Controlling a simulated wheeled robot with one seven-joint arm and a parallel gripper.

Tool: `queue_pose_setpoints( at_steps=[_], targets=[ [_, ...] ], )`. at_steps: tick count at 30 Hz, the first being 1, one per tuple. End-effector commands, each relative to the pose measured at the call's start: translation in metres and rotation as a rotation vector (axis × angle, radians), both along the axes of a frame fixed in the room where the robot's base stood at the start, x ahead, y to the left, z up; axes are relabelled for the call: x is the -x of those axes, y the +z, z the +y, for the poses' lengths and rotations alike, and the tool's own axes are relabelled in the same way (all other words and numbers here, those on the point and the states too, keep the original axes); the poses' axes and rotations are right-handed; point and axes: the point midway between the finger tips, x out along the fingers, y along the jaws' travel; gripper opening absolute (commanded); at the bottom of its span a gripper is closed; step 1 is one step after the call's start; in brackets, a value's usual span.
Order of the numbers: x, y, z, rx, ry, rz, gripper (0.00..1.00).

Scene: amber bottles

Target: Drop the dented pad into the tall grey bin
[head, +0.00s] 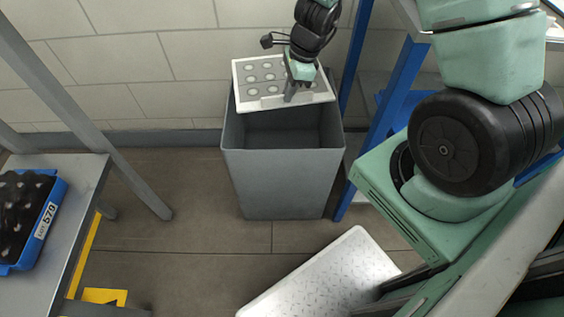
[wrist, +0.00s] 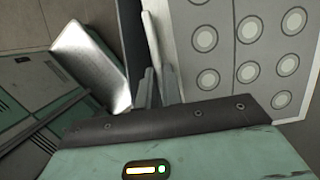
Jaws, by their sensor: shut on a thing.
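The pad (head: 258,75) is a flat white-rimmed panel with a grey face and several round spots in rows. My gripper (head: 290,97) is shut on its near edge and holds it over the far part of the tall grey bin (head: 283,185). The bin's front opening shows dark and looks empty where visible; the pad hides its back rim. In the wrist view the pad (wrist: 245,50) fills the right side, beside my gripper's fingers (wrist: 158,88). I cannot make out a dent.
A grey table (head: 75,215) at the left carries a blue crate (head: 50,212) with dark contents. A blue post (head: 357,60) stands close to the bin's right side. A silver tread-plate surface (head: 325,270) lies in front. The floor left of the bin is clear.

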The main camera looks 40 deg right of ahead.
Motion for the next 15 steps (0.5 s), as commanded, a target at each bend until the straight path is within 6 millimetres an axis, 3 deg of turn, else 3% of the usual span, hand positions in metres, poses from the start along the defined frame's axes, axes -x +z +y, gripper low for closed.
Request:
queue_pose_setpoints(
  at_steps=[1,6,15],
  targets=[
    [0.001,-0.014,-0.003,-0.001,-0.054,-0.002,0.00],
    [0.002,-0.021,-0.006,0.000,-0.162,-0.002,0.00],
    [0.002,-0.041,-0.006,0.000,-0.175,-0.002,0.00]
  ],
)
